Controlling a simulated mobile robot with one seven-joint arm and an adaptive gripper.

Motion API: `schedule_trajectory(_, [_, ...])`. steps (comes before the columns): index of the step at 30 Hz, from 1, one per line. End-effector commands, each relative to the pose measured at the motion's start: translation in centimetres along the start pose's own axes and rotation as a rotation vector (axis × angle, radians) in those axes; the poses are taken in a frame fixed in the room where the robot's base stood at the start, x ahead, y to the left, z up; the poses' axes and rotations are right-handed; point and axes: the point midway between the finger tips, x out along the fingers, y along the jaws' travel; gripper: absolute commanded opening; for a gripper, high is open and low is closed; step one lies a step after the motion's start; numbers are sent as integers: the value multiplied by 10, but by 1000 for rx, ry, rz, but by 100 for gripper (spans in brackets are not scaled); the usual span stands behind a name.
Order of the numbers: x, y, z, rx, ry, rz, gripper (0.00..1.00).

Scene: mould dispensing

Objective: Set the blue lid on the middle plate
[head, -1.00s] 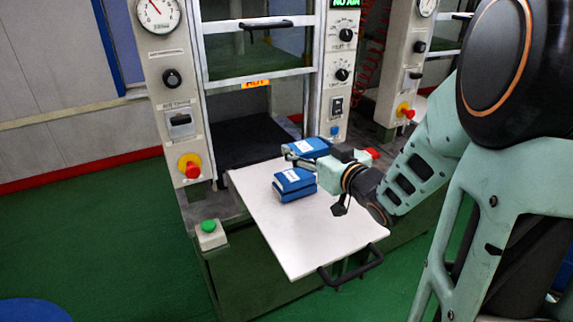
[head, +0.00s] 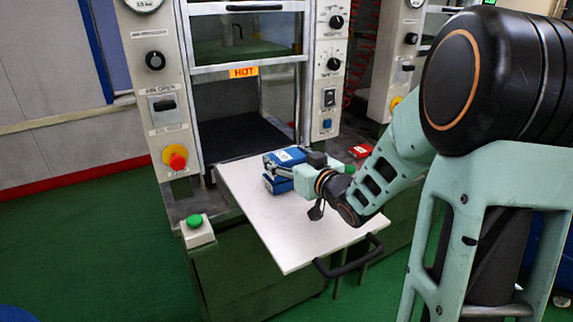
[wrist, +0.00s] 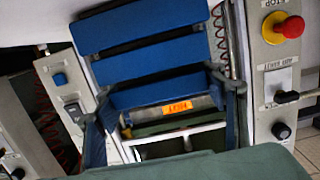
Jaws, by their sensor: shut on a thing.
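The blue lid (head: 286,156) is in my gripper (head: 280,170), with a small white label on its upper face. It is over a lower blue block (head: 277,185), which lies on the white pull-out board (head: 300,238). I take this block to be the middle plate with what lies under it. The lid and block overlap in the head view; I cannot tell whether they touch. In the wrist view the lid (wrist: 165,92) spans between my two dark fingers, and other blue surfaces (wrist: 135,25) show beyond it. My fingers hide part of the block.
The press opening with its black bed (head: 240,138) and a HOT sign (head: 243,72) is behind the board. A black handle (head: 350,262) is at the board's front edge. A green button box (head: 197,230) stands to its left. The board's front half is clear.

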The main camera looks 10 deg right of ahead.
Motion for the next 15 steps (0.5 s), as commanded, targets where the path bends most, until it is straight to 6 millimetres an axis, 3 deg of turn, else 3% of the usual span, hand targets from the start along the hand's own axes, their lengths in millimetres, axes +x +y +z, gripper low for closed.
schedule_trajectory(11, [1, 0, 3, -1, 3, 0, 32])
schedule_trajectory(12, [0, 0, 2, 0, 1, 0, 69])
schedule_trajectory(15, [0, 0, 2, 0, 1, 0, 80])
